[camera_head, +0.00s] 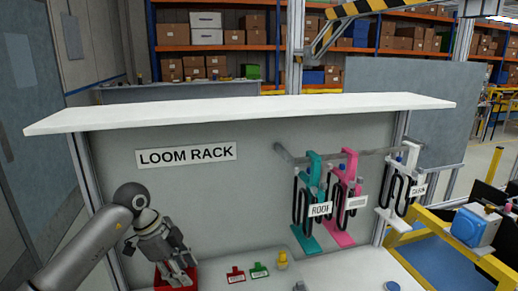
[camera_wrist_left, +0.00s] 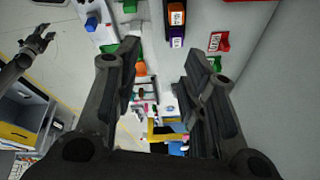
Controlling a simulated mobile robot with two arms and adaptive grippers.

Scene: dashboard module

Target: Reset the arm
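My left arm comes in from the left in the head view. Its gripper (camera_head: 180,274) points down in front of the loom rack's grey panel, over or in front of a red bin (camera_head: 161,277); I cannot tell how far apart they are. In the left wrist view my left gripper (camera_wrist_left: 163,62) has its two fingers wide apart with nothing between them. My right gripper (camera_wrist_left: 46,36) shows small at the upper left of that view, its fingers apart and empty. It is not in the head view.
The loom rack (camera_head: 250,108) has a white top shelf. Teal (camera_head: 308,200), pink (camera_head: 344,200) and white (camera_head: 401,190) hangers with dark looms hang at its right. Red (camera_head: 235,274) and green (camera_head: 259,270) labelled pieces and a yellow one (camera_head: 282,260) lie on the white surface. A yellow frame (camera_head: 440,240) stands at right.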

